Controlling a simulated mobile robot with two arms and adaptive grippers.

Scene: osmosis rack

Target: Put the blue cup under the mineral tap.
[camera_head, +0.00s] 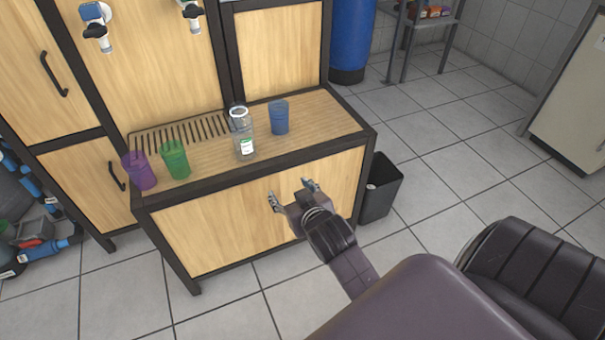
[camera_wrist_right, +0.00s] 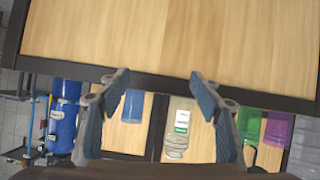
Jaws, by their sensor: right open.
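The blue cup (camera_head: 279,117) stands upright on the wooden counter (camera_head: 318,118), right of a clear bottle. In the right wrist view, which looks upside down, the blue cup (camera_wrist_right: 133,106) shows between my fingers in the picture, beyond the counter edge. My right gripper (camera_head: 292,193) is open and empty, in front of the counter's front panel and apart from the cup. Two taps hang on the cabinet front: one with a blue body (camera_head: 95,28) and another (camera_head: 190,10), cut off by the top edge. I cannot read which is mineral. My left gripper is out of view.
A purple cup (camera_head: 139,171), a green cup (camera_head: 175,160) and the clear bottle (camera_head: 242,134) stand on the counter. A slotted drain (camera_head: 181,134) lies at the back left. A black bin (camera_head: 380,190) stands right of the counter, with open floor beyond.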

